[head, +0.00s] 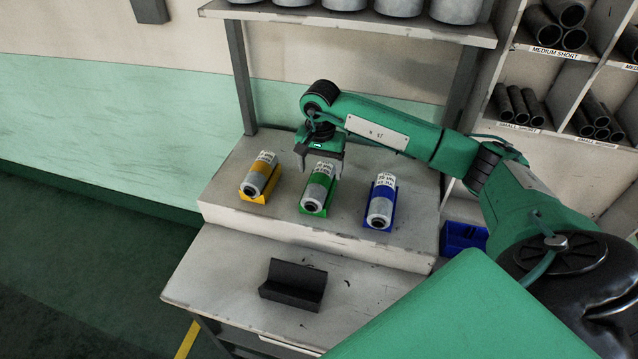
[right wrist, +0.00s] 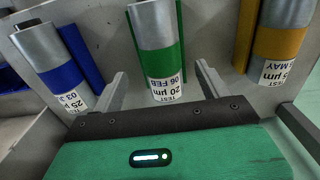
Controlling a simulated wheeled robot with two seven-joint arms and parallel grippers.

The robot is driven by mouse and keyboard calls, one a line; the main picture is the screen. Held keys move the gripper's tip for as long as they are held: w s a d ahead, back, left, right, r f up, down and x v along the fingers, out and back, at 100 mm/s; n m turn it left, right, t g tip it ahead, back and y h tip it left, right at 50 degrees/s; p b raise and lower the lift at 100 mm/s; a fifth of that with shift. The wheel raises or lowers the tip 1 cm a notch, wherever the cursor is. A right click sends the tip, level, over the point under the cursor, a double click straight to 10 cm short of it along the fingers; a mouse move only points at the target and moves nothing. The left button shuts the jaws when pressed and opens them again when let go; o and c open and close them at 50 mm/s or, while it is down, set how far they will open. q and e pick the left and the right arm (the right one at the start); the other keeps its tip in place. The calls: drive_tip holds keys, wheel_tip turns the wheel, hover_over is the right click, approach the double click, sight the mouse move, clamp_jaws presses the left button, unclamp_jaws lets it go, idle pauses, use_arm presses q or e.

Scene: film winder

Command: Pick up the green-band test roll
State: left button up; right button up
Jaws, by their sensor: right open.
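The green-band test roll (head: 317,187) lies in a green cradle on the raised shelf of the bench, between two other rolls. It also shows in the right wrist view (right wrist: 158,50), with its printed label end towards the gripper. My right gripper (head: 318,168) is above the label end of this roll. Its two fingers (right wrist: 162,85) are apart, one on each side of the roll, with gaps between; I cannot tell their exact height over it. My left gripper is not in view.
A black angled holder (head: 293,284) sits on the lower bench top. A blue bin (head: 462,237) is at the right. An upper shelf (head: 350,22) holds grey cylinders.

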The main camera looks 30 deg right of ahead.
sight(319, 178)
drive_tip(key=f+p, duration=0.1)
drive_tip(key=f, duration=0.2)
drive_tip(key=shift+a+f+p, duration=0.2)
drive_tip(key=shift+f+p, duration=0.05)
drive_tip(key=shift+p, duration=0.1)
drive_tip(key=shift+f, duration=0.55)
drive_tip(key=shift+c, duration=0.9)
drive_tip(key=c, duration=1.1)
